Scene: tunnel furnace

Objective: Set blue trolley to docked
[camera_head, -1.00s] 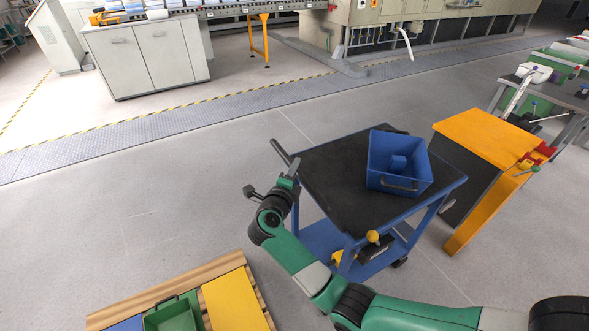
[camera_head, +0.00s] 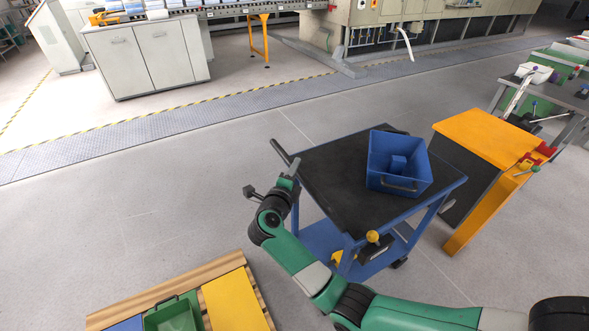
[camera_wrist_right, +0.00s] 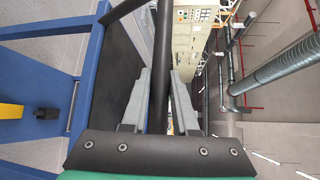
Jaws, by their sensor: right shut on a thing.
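The blue trolley (camera_head: 330,185) stands in the middle of the head view, with a black top, a blue frame and a lower blue shelf. Its dark push handle (camera_head: 280,152) sticks out at the far left corner. My right gripper (camera_head: 293,169) is at this handle. In the right wrist view the handle bar (camera_wrist_right: 161,70) runs between the two grey fingers of my right gripper (camera_wrist_right: 158,88), which is shut on it. A blue bin (camera_head: 399,182) with a small blue block sits on the trolley top. My left gripper is not in view.
A yellow-knobbed fitting (camera_head: 373,237) is at the trolley's near side. An orange bench (camera_head: 480,133) with red parts stands close on its right. A wooden pallet (camera_head: 140,303) lies at the lower left. The floor left of the trolley is clear.

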